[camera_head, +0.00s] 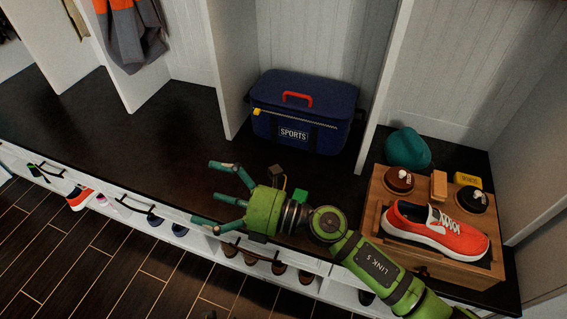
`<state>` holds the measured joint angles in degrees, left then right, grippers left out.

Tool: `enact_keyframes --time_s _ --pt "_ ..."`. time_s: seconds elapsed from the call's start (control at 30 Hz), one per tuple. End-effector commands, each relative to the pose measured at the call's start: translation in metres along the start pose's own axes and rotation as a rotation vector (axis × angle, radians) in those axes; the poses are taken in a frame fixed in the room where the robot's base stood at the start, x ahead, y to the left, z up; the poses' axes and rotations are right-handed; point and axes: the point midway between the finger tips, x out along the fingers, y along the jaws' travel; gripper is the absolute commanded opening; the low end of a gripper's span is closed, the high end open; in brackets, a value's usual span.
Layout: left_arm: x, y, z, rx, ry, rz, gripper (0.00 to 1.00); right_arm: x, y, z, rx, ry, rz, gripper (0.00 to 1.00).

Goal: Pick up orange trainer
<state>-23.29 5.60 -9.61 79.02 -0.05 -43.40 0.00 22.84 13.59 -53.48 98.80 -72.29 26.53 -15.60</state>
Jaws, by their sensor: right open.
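An orange trainer (440,232) with a white sole and pale laces lies on top of a wooden shoe-care box at the right, toe pointing right. A second orange shoe (79,198) pokes out of the low shoe shelf at the far left. My right gripper (207,192) has teal fingers, spread open and empty, pointing left over the front edge of the dark bench. My left gripper is not in view.
A blue sports bag (303,112) with a red handle stands at the back of the bench. The wooden box (372,212) also bears round tins and a brush; a teal cap (407,149) lies behind. The bench's left part is clear.

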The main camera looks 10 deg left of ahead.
Motion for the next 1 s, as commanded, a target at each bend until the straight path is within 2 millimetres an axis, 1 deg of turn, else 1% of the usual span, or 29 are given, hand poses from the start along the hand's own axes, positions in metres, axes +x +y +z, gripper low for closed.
enact_keyframes --time_s 0.03,0.07,0.1,0.17,0.2,0.23,0.27,0.3,0.37,0.4,0.47,0.5,0.6,0.7,0.77,0.87,1.0 --pt "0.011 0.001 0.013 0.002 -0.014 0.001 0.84 0.001 -0.017 -0.03 -0.14 0.203 -0.048 1.0" --pt "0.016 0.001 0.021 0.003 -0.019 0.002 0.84 -0.004 -0.03 -0.048 -0.215 0.325 -0.079 1.0" --pt "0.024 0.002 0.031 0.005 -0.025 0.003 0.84 -0.016 -0.05 -0.069 -0.31 0.49 -0.129 1.0" --pt "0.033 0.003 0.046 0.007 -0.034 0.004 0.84 -0.046 -0.086 -0.091 -0.435 0.74 -0.218 1.0" --pt "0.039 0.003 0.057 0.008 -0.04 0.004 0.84 -0.074 -0.111 -0.096 -0.508 0.907 -0.291 1.0" --pt "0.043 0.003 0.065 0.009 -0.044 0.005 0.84 -0.098 -0.13 -0.096 -0.554 1.032 -0.352 1.0" --pt "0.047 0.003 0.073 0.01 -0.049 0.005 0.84 -0.125 -0.147 -0.091 -0.593 1.155 -0.42 1.0" --pt "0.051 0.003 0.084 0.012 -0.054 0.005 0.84 -0.163 -0.166 -0.079 -0.633 1.317 -0.516 1.0" --pt "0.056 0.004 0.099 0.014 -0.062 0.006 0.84 -0.221 -0.184 -0.049 -0.663 1.541 -0.676 1.0" --pt "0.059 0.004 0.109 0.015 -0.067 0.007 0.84 -0.257 -0.189 -0.025 -0.663 1.674 -0.784 1.0" --pt "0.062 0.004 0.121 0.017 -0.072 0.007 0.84 -0.302 -0.187 0.009 -0.642 1.833 -0.931 1.0" --pt "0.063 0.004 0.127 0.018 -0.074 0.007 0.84 -0.325 -0.182 0.029 -0.62 1.914 -1.015 1.0" --pt "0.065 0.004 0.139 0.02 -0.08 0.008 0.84 -0.365 -0.166 0.067 -0.556 2.052 -1.18 1.0" --pt "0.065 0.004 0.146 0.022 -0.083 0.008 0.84 -0.385 -0.152 0.087 -0.507 2.122 -1.276 1.0" --pt "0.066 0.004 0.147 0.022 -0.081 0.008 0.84 -0.393 -0.149 0.093 -0.487 2.142 -1.306 1.0" --pt "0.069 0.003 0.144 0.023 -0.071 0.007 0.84 -0.403 -0.151 0.093 -0.473 2.156 -1.324 1.0" --pt "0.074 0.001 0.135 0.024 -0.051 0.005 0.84 -0.414 -0.16 0.088 -0.473 2.154 -1.322 1.0"
